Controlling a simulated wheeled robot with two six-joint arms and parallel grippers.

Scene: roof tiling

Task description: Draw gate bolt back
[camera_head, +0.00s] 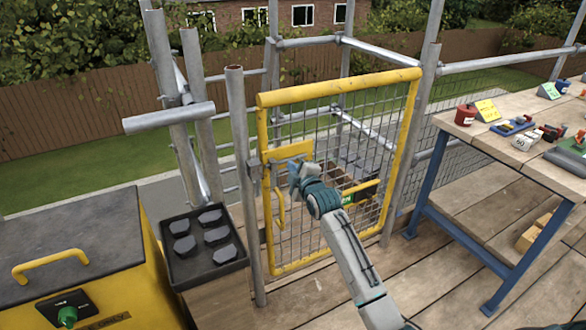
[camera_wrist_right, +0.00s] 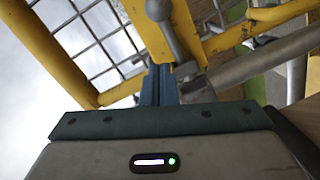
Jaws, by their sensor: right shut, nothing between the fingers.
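The yellow-framed mesh gate (camera_head: 340,89) stands shut-looking between grey scaffold posts. A yellow plate (camera_head: 296,148) sits on its left side. My right gripper (camera_head: 294,170) is in front of this plate, its fingers closed and empty. In the right wrist view the closed blue fingers (camera_wrist_right: 160,85) point up at the yellow plate (camera_wrist_right: 150,45). The grey bolt handle with a round knob (camera_wrist_right: 160,11) runs down just beside the fingertips; I cannot tell if they touch. My gripper hides most of the bolt in the head view. My left gripper is not seen.
A scaffold post (camera_head: 240,170) stands left of the gate. A black tray (camera_head: 176,268) with several dark pieces and a yellow box (camera_head: 110,235) stand at left. A workbench (camera_head: 480,130) with tools stands at right. Open mesh lies right of the gripper.

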